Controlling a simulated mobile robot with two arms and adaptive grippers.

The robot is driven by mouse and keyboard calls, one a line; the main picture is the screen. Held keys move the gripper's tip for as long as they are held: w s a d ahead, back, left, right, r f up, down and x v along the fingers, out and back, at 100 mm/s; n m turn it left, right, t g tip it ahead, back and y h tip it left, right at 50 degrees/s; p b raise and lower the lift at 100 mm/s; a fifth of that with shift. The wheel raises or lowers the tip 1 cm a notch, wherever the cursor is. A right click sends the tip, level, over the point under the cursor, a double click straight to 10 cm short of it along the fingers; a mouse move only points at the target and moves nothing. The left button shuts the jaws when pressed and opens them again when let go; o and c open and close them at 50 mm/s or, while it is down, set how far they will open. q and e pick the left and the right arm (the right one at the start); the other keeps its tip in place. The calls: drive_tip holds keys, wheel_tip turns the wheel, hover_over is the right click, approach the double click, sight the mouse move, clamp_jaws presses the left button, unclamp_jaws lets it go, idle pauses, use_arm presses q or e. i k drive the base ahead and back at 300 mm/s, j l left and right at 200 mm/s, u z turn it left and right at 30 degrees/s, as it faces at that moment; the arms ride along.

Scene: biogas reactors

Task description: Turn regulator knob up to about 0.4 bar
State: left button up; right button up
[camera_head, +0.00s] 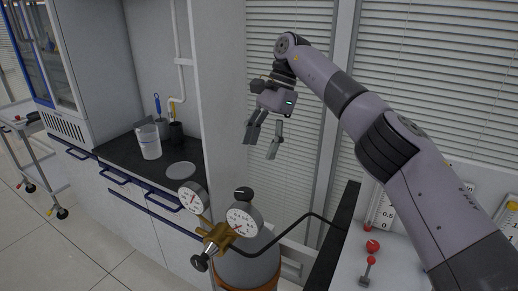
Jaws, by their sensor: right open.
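A brass regulator (217,236) with two round white gauges sits on top of a grey gas cylinder (246,268) at the lower middle. The left gauge (193,197) and the right gauge (244,220) have red needles, too small to read. A black knob (200,262) sticks out at the lower left of the regulator. Another black knob (243,193) stands on top, behind the right gauge. My right gripper (260,147) is open and empty, pointing down, above and behind the regulator and apart from it. My left gripper is not in view.
A dark counter (117,152) with a clear beaker (149,141) and a flat disc (180,170) is at left. A black hose (291,226) runs right from the regulator. A white bench with red knobs (372,246) is at lower right.

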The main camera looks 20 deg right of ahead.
sight(199, 263)
drive_tip(key=k+j, duration=0.2)
drive_tip(key=k, duration=0.3)
drive_tip(key=k+j, duration=0.2)
drive_tip(key=k, duration=0.25)
drive_tip(key=k+j, duration=0.2)
drive_tip(key=k, duration=0.3)
